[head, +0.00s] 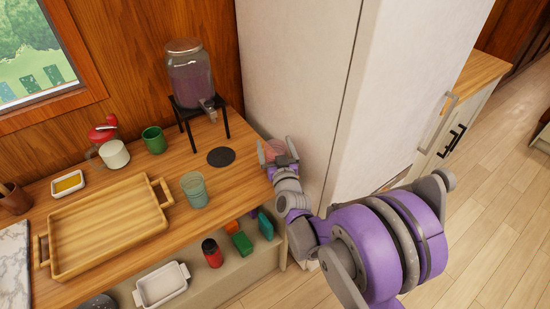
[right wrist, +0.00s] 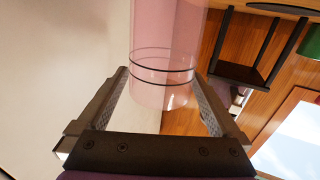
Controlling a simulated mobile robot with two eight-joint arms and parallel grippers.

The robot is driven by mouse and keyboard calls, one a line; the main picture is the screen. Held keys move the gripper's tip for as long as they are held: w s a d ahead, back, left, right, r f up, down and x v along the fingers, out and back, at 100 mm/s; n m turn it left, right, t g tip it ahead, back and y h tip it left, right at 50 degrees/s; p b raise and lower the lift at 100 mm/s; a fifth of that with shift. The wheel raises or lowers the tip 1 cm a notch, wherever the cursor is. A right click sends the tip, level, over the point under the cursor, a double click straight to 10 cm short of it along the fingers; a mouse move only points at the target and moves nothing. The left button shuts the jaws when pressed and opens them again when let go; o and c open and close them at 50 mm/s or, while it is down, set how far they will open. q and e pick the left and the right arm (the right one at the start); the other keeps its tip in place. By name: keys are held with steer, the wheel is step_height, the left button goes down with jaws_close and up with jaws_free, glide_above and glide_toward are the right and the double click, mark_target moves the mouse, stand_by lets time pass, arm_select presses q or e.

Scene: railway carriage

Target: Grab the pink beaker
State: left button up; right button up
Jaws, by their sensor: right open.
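The pink beaker (head: 273,148) is a clear pink cylinder at the right end of the wooden counter, close to the white cabinet. My right gripper (head: 279,161) is at it and partly hides it in the head view. In the right wrist view the beaker (right wrist: 166,50), with dark rings around it, stands between the two fingers of my right gripper (right wrist: 162,88). The jaws are open, with a narrow gap at each side of the beaker. My left gripper is not in view.
The tall white cabinet (head: 300,75) rises just right of the beaker. A drink dispenser (head: 190,75) on a black stand, a dark round coaster (head: 221,156), a grey-green cup (head: 194,190) and a wooden tray (head: 105,225) are to its left. Several items sit on the shelf below.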

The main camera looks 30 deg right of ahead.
steer(key=x, duration=0.2)
steer(key=shift+w+d, duration=0.1)
steer(key=shift+w, duration=0.25)
steer(key=shift+s, duration=0.1)
jaws_close()
